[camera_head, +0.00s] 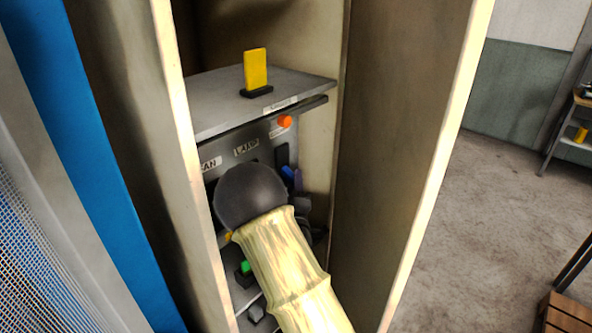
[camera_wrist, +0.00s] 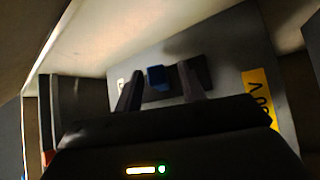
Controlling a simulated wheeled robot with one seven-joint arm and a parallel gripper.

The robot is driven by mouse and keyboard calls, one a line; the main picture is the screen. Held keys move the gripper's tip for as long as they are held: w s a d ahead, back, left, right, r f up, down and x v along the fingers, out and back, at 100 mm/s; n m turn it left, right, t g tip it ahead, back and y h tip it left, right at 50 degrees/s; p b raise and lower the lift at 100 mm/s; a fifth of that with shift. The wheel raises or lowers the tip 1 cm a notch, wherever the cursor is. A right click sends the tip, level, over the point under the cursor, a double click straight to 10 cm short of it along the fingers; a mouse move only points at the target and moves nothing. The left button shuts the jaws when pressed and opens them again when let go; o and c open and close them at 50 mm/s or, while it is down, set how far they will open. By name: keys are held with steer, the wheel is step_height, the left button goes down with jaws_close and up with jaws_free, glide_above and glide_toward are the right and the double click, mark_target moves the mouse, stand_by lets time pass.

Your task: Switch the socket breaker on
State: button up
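A breaker panel (camera_head: 228,155) stands inside a tall narrow cabinet. Its labels include one ending in "AN" and one that seems to read "LAMP"; a third, at the right below an orange knob or lamp (camera_head: 285,121), is too small to read. A blue lever (camera_head: 288,173) sits below that right-hand label. The blue lever also shows in the wrist view (camera_wrist: 156,78), between the two spread fingers of my gripper (camera_wrist: 160,76). I cannot tell whether they touch it. My dark wrist and pale arm hide the middle of the panel and other levers.
A yellow upright piece (camera_head: 255,68) on a dark base stands on the grey top (camera_head: 215,95) above the panel. A green piece (camera_head: 246,267) shows below my wrist. Cabinet walls (camera_head: 395,120) rise close on both sides. Open floor (camera_head: 490,210) lies to the right.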

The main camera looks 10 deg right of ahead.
steer(key=shift+w+d+r, duration=0.1)
steer(key=shift+w+r, duration=0.15)
steer(key=shift+w, duration=0.45)
steer(key=shift+s, duration=0.1)
steer(key=shift+d, duration=0.1)
jaws_close()
